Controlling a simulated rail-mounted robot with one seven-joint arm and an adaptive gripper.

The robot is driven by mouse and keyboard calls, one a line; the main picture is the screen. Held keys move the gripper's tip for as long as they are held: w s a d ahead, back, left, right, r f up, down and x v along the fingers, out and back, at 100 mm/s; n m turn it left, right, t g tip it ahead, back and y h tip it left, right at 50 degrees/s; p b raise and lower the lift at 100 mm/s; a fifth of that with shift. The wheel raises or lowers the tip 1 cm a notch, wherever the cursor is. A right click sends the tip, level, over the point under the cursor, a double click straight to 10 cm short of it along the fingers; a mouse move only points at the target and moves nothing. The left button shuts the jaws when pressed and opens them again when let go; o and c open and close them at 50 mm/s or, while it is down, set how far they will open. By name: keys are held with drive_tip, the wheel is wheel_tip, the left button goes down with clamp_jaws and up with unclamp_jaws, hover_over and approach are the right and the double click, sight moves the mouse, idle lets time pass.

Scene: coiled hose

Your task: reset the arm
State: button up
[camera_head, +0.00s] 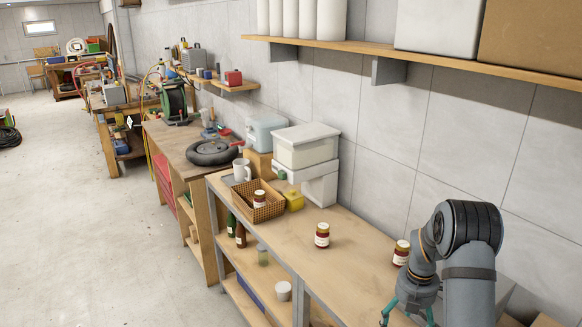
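My arm rises at the lower right of the head view, grey with a dark joint. My gripper (407,316) points down over the near end of the wooden bench (285,238), cut off by the bottom edge of the picture. Only its teal upper parts show, so its opening is not visible. A similar jar (322,235) stands farther along the bench, apart from the gripper. No coiled hose is clearly seen near the gripper.
A wicker basket (246,208) holds a jar. White bins (305,147) are stacked by the wall, with a yellow item (294,200) beside them. A wall shelf (420,57) with boxes runs above my arm.

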wheel_tip(320, 180, down, 4)
drive_tip(key=shift+s+r+p, duration=0.15)
drive_tip(key=shift+p, duration=0.3)
drive_tip(key=shift+w, duration=0.2)
drive_tip(key=shift+r+b, duration=0.75)
drive_tip(key=shift+r, duration=0.85)
drive_tip(key=shift+s, duration=0.1)
